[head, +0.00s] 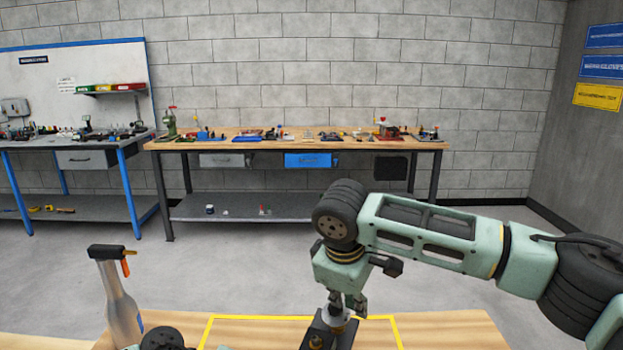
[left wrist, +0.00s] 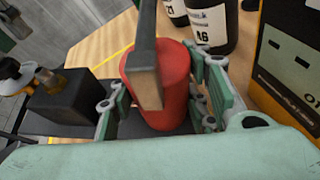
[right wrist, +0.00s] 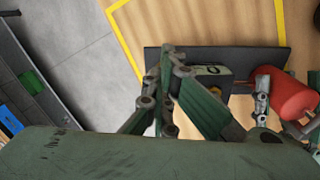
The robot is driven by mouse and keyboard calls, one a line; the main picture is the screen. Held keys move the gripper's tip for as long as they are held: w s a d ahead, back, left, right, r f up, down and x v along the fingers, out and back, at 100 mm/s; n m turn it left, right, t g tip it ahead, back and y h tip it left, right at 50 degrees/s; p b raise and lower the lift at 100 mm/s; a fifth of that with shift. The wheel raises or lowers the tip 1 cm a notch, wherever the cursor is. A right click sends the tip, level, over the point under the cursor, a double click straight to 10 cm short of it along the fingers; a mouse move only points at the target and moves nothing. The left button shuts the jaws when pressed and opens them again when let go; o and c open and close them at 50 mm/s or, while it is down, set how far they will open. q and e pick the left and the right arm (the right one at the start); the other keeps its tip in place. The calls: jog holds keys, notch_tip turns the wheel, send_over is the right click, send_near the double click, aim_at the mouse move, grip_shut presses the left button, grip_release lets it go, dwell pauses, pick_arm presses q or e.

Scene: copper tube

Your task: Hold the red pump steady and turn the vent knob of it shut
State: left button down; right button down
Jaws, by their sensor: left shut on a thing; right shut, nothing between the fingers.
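The red pump (left wrist: 175,90) has a red cylinder body and a dark bar rising across it in the left wrist view. It also shows at the right in the right wrist view (right wrist: 285,95). My left gripper (left wrist: 160,105) is shut around the red body, one finger on each side. A black block (left wrist: 62,97) with a brass fitting (left wrist: 48,80) sits beside the body on a dark base plate (right wrist: 215,58). My right gripper (right wrist: 168,55) is shut and empty, over the block end; in the head view (head: 345,303) it is just above the pump. I cannot clearly tell the vent knob.
Yellow tape (head: 250,318) frames the pump on the wooden table. Close to the pump are a dark labelled bottle (left wrist: 210,20) and a black box with orange edges (left wrist: 285,65). Workbenches (head: 295,143) stand far back.

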jog(key=shift+a+f, duration=0.3)
jog(key=shift+f, duration=0.1)
dwell(0.4)
jog(key=shift+s+a+f, duration=0.15)
jog(key=shift+s+a, duration=0.05)
jog(key=shift+s, duration=0.1)
jog(key=shift+s+a, duration=0.2)
jog(key=shift+a, duration=0.1)
dwell(0.4)
jog(key=shift+s, duration=0.1)
dwell(0.3)
jog(key=shift+s+d, duration=0.25)
jog(key=v, duration=0.6)
jog(key=shift+w, duration=0.1)
